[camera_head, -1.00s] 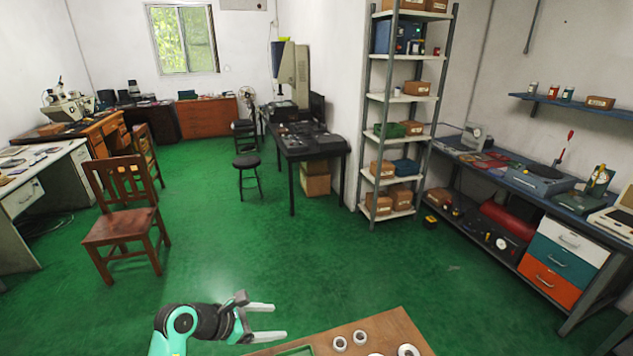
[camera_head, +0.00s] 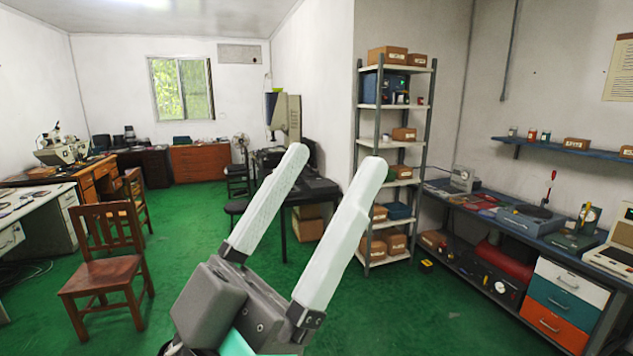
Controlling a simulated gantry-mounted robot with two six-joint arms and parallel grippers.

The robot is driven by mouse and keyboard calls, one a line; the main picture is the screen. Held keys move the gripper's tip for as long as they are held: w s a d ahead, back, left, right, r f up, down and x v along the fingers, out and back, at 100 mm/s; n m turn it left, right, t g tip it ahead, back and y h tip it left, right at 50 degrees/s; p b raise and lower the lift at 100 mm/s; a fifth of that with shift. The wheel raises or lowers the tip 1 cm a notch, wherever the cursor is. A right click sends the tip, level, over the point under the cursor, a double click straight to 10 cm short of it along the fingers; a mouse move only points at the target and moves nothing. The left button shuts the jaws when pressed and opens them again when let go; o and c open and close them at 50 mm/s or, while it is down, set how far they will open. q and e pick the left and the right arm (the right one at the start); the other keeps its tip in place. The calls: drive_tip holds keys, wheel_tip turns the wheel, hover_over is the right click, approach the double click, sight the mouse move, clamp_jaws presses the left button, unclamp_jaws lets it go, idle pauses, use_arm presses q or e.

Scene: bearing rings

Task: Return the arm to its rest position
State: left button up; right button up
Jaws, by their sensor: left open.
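My left gripper (camera_head: 337,160) fills the lower middle of the head view, close to the camera. Its two long white fingers point up and to the right and stand well apart, with nothing between them. Its grey body and a bit of teal arm show at the bottom edge. My right gripper is not in view. The wooden table and the rings are not in view now.
A wooden chair (camera_head: 104,265) stands on the green floor at left. A metal shelf (camera_head: 376,180) with boxes stands behind the gripper. A blue-topped workbench (camera_head: 478,212) with drawers (camera_head: 562,302) runs along the right wall. The gripper touches none of these.

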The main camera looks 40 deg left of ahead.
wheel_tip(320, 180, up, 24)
drive_tip(key=p, duration=2.4)
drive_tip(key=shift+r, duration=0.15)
